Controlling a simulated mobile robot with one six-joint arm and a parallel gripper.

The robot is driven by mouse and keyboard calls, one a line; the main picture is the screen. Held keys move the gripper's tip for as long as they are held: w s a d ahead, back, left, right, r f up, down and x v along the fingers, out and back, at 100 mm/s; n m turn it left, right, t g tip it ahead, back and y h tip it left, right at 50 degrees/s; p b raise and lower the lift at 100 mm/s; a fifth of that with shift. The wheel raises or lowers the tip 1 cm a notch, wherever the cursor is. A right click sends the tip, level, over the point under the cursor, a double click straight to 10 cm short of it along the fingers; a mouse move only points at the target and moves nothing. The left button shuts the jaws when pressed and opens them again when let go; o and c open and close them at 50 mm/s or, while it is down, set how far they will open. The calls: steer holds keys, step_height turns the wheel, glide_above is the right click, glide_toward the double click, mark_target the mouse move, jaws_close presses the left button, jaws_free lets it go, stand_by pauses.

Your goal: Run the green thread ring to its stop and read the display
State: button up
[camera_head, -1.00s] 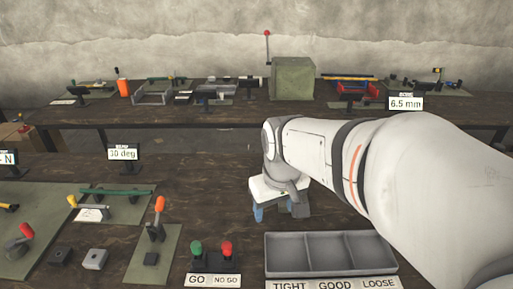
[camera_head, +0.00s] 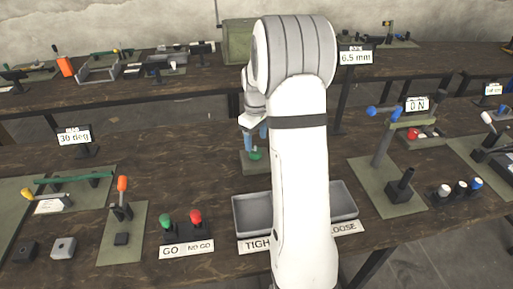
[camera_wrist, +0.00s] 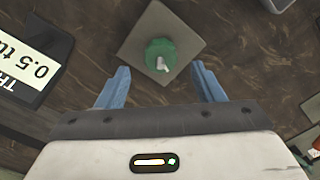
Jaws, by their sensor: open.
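The green thread ring (camera_wrist: 160,54) sits on a square grey-olive base plate (camera_wrist: 185,30) in the wrist view, with a pale stem end showing at its near edge. In the head view the ring (camera_head: 256,155) shows just below my gripper (camera_head: 254,138). My gripper (camera_wrist: 160,70) is open, its two blue fingers apart on either side of and a little short of the ring, holding nothing. A display (camera_wrist: 30,68) at the left of the wrist view starts with "0.5 tu"; the rest is cut off by the frame edge.
My arm hides the middle of the grey sorting tray (camera_head: 345,200), labelled TIGHT and LOOSE at its ends. GO and NO GO gauges (camera_head: 182,225) stand left of it. A lever fixture (camera_head: 388,180) stands to the right. A back bench (camera_head: 120,95) holds more fixtures.

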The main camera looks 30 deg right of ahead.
mark_target(256, 151)
step_height(256, 151, down, 5)
steer(key=shift+f, duration=0.1)
stand_by(0.3)
steer(key=c, duration=0.9)
steer(key=shift+d, duration=0.15)
steer(key=shift+c, duration=0.3)
steer(key=shift+m, duration=0.4)
